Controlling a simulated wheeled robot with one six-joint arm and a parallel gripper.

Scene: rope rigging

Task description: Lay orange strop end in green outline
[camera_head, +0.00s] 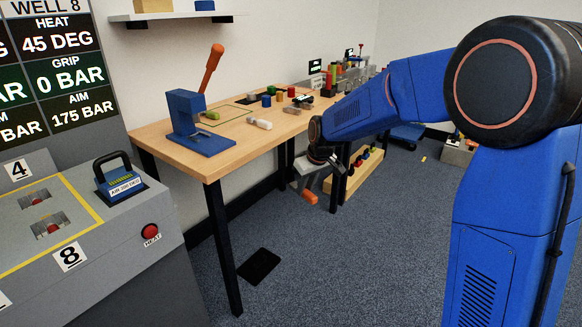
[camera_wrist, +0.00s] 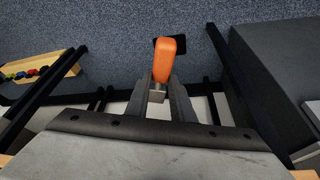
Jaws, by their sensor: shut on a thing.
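My gripper (camera_head: 309,182) hangs low in front of the wooden workbench, below its top and over the floor. It is shut on an orange piece (camera_head: 309,197) with a grey block at its base; the orange part sticks out past the jaws. In the wrist view, my gripper (camera_wrist: 161,96) has its two fingers against the grey block, and the orange piece (camera_wrist: 168,60) extends away over the carpet. I cannot tell from its shape whether it is the strop end. A thin greenish outline (camera_head: 234,111) shows on the bench top; whether it is the green outline is unclear.
The workbench (camera_head: 150,133) carries a blue lever press (camera_head: 190,125) and several small coloured blocks. A grey console (camera_head: 130,225) stands at left. A wooden rack (camera_head: 352,180) sits on the floor behind my gripper. Bench legs stand close by; open carpet lies in front.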

